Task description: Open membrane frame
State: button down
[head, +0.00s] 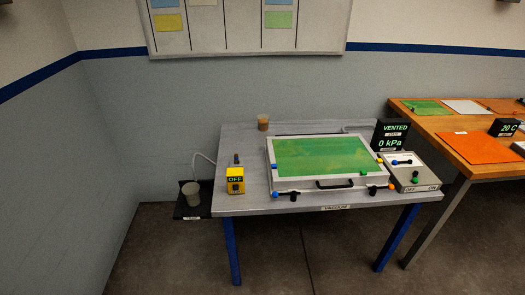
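The membrane frame (283,187) lies flat and closed on the vacuum table, a silver frame around a green sheet (322,155). A dark handle (334,183) sits at the middle of its front edge. Dark clamps with coloured knobs show along the front, one at the front left (292,196) and one at the front right (372,191). Blue and yellow pieces show at its edges. My gripper is not in view.
The grey table (240,205) also bears a yellow box reading OFF (235,180), a brown cup (263,122), a black display reading VENTED 0 kPa (390,134) and a switch box (413,174). A grey pot (190,194) stands on a low black shelf at left. A wooden bench (440,125) stands right.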

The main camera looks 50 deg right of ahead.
aim_at(330, 162)
jog(key=z, duration=1.25)
